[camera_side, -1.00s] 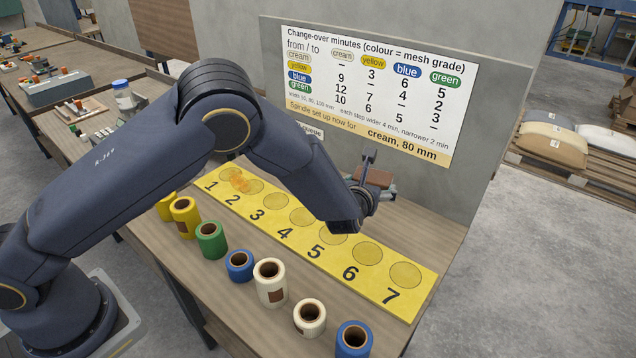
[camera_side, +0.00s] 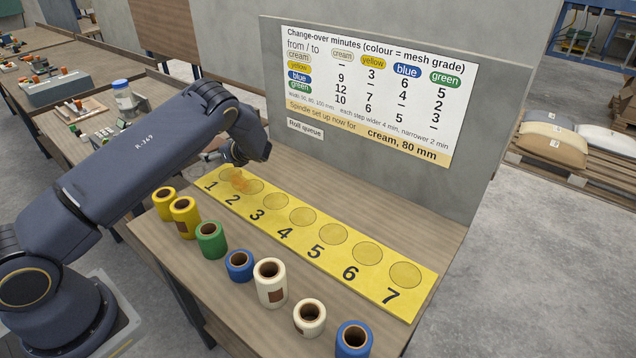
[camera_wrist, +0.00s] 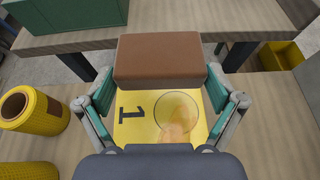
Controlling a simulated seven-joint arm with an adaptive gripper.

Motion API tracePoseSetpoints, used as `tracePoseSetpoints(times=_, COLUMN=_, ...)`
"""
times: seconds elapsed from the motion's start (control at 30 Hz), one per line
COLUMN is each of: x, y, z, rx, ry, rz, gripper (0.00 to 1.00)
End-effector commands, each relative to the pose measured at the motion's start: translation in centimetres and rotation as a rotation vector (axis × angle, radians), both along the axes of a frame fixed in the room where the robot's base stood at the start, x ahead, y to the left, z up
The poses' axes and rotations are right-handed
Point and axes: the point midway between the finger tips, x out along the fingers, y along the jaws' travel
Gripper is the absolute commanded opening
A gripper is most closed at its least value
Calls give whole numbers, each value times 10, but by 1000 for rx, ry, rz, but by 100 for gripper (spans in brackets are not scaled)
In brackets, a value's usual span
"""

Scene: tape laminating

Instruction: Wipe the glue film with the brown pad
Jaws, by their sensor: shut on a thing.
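The brown pad (camera_wrist: 158,60) is a block held between the two fingers of my gripper (camera_wrist: 160,78) in the wrist view. In the side view my gripper (camera_side: 212,157) is near the number 1 end of the yellow board (camera_side: 315,252), partly hidden by my wrist, and the pad cannot be made out there. The glue film (camera_side: 240,181) is a translucent orange smear on the board around circles 1 and 2. In the wrist view part of the film (camera_wrist: 178,130) shows on circle 1, nearer the camera than the pad. Whether the pad touches the board is unclear.
A row of tape rolls stands along the board's front side, among them a green roll (camera_side: 211,239), a cream roll (camera_side: 270,282) and a blue roll (camera_side: 354,340). An upright panel with a chart (camera_side: 375,95) stands behind the board. The table right of the board is clear.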

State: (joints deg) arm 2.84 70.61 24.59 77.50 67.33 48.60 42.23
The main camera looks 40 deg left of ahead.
Motion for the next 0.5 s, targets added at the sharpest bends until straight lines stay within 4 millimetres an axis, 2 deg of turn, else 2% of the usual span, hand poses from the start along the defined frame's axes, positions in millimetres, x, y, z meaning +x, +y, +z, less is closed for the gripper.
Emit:
tracePoseSetpoints(times=0.13, x=-12, y=17, z=-3, rx=0, ry=0, rz=32, gripper=62)
tracePoseSetpoints(times=0.27, x=-13, y=19, z=-7, rx=0, ry=0, rz=37, gripper=62)
tracePoseSetpoints(times=0.5, x=-13, y=18, z=-25, rx=0, ry=2, rz=35, gripper=62)
